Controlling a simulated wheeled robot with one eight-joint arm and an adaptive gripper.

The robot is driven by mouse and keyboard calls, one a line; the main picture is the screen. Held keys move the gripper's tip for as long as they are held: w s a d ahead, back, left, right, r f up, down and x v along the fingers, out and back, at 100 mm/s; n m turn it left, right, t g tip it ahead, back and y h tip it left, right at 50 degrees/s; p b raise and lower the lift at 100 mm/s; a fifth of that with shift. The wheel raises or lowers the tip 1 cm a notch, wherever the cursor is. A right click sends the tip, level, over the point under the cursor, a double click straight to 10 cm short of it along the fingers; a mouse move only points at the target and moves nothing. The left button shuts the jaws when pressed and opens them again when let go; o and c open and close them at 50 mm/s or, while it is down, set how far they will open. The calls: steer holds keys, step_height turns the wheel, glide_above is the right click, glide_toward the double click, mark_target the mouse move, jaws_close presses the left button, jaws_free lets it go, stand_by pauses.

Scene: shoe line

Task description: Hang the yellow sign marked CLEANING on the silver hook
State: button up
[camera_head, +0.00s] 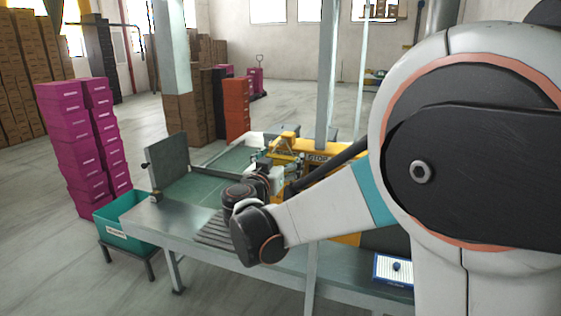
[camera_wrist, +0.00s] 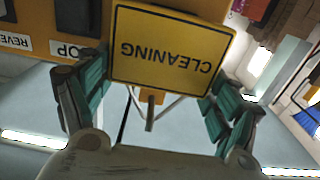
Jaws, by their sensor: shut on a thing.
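The yellow sign (camera_wrist: 170,48) with a black border reads CLEANING, upside down in the wrist view. My gripper (camera_wrist: 155,82) has its teal-padded fingers on either side of the sign and is shut on it. A small yellow tab with a grey peg-like end (camera_wrist: 150,118) shows below the sign's edge, with thin pale cord-like lines beside it. I cannot tell whether that peg is the silver hook. In the head view my gripper (camera_head: 268,174) is by the yellow machine, and the sign cannot be made out there.
The yellow machine (camera_head: 317,158) with a STOP label stands behind the metal bench (camera_head: 185,222). A teal bin (camera_head: 118,238) is at the bench's left end, near stacked magenta boxes (camera_head: 85,150). A white-and-blue panel (camera_head: 394,269) lies at the front right. Floor is open at left.

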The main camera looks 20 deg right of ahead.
steer(key=o, duration=1)
